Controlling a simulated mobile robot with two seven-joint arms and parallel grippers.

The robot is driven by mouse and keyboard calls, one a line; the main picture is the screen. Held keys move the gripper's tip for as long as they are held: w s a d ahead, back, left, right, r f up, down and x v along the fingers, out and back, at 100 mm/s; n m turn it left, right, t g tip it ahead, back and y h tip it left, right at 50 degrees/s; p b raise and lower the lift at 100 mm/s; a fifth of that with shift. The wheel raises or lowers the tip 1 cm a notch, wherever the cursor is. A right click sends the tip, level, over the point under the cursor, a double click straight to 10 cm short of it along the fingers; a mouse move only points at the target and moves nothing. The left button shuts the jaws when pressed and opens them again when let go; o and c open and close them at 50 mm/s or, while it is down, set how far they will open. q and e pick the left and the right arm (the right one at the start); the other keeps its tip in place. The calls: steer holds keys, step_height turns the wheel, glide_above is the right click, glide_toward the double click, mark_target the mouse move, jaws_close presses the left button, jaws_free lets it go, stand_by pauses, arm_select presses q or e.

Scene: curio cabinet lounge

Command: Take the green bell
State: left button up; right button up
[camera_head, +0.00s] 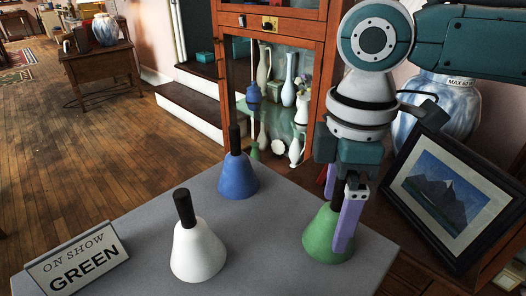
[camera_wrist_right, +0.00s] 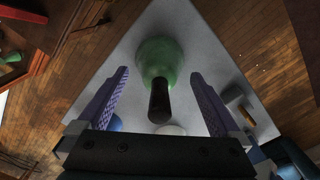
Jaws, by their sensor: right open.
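The green bell (camera_head: 322,238) stands upright on the grey table at the right of the head view. Its dark handle is hidden there behind my right gripper (camera_head: 342,210). In the right wrist view the green bell (camera_wrist_right: 156,58) shows with its dark handle (camera_wrist_right: 158,100) lying between the two purple fingers of my open right gripper (camera_wrist_right: 158,95). The fingers stand apart from the handle on both sides. A blue bell (camera_head: 238,177) and a white bell (camera_head: 198,250) stand upright on the same table. My left gripper is not in view.
A sign reading "ON SHOW GREEN" (camera_head: 76,262) stands at the table's left corner. A framed mountain picture (camera_head: 446,196) leans close on the right, by a blue-white vase (camera_head: 440,100). A glass cabinet (camera_head: 275,28) stands behind. The grey tabletop (camera_head: 262,262) is clear between the bells.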

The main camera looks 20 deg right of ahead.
step_height(320, 180, down, 2)
steer(key=shift+c, duration=0.2)
steer(key=c, duration=1.3)
steer(key=shift+r, duration=0.1)
